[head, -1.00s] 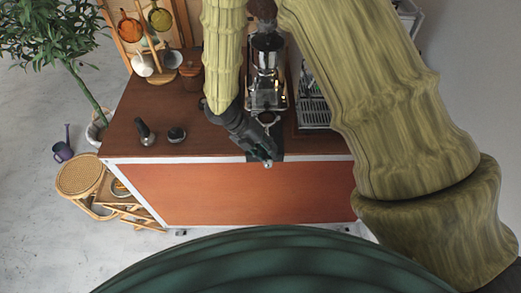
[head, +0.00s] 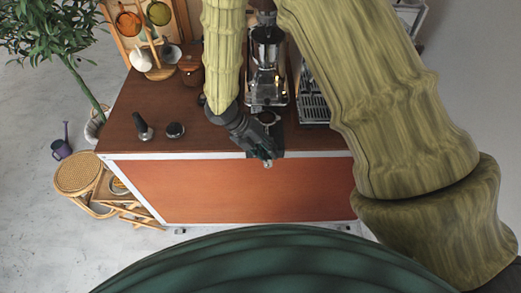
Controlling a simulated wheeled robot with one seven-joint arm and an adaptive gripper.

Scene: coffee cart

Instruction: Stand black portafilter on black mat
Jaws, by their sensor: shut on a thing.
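My gripper (head: 264,155) hangs over the front edge of the cart and is shut on the black portafilter. From this height I cannot tell whether the portafilter touches the mat.
The grinder (head: 266,70) stands right behind the portafilter. The espresso machine (head: 313,108) is to the right, partly behind my arm. A tamper (head: 143,128) and a round black piece (head: 175,130) stand on the left. Counter between them and my gripper is clear.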

